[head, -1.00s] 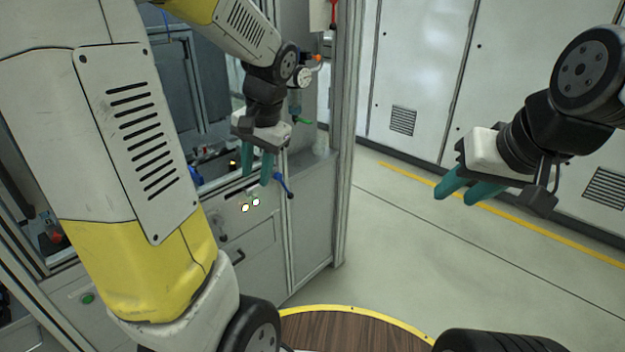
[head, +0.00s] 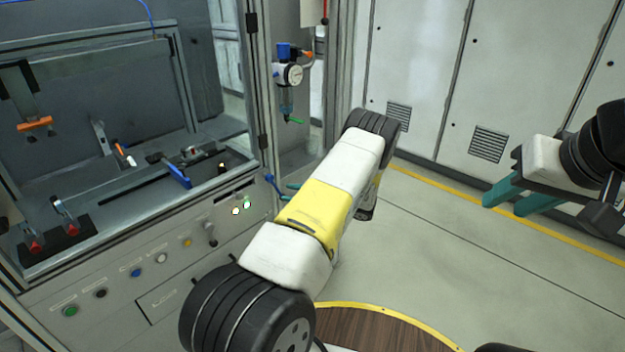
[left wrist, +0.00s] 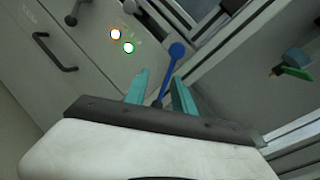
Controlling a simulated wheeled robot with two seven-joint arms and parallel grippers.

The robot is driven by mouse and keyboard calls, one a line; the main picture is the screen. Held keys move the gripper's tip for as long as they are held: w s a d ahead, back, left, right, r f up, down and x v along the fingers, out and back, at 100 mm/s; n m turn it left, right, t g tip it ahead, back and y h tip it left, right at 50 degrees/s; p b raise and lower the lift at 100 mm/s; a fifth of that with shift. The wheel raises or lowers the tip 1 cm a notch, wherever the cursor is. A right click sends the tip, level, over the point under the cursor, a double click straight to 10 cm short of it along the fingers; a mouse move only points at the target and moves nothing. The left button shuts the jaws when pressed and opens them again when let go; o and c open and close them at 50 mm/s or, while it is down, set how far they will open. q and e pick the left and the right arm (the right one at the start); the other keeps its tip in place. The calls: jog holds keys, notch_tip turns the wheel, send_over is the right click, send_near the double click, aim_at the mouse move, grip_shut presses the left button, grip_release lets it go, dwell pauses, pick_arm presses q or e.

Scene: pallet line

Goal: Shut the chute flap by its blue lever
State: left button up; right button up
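The blue lever (head: 275,187) sticks out at the right end of the machine's front, beside the frame post. In the left wrist view the lever (left wrist: 172,72) has a round blue knob and stands between the two teal fingers. My left gripper (left wrist: 160,92) is open around it, with a gap visible on both sides. I cannot pick out the chute flap. My right gripper (head: 514,199) is open and empty, out over the floor at the right.
Two lit indicators (head: 241,208) and a row of buttons sit on the front panel left of the lever. A pressure gauge (head: 293,74) hangs above it on the post. Grey cabinets (head: 500,70) stand behind; the floor (head: 450,240) between is clear.

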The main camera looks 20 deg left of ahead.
pick_arm(q)
notch_tip(320, 180, down, 4)
jog(key=w+d+m+t, duration=0.2)
jog(key=x, duration=0.7)
jog(key=shift+w+a+r+y, duration=0.2)
jog(key=shift+a+r+y, duration=0.15)
jog(key=shift+r+y, duration=0.1)
jog(key=shift+c, duration=0.2)
grip_shut()
dwell(0.7)
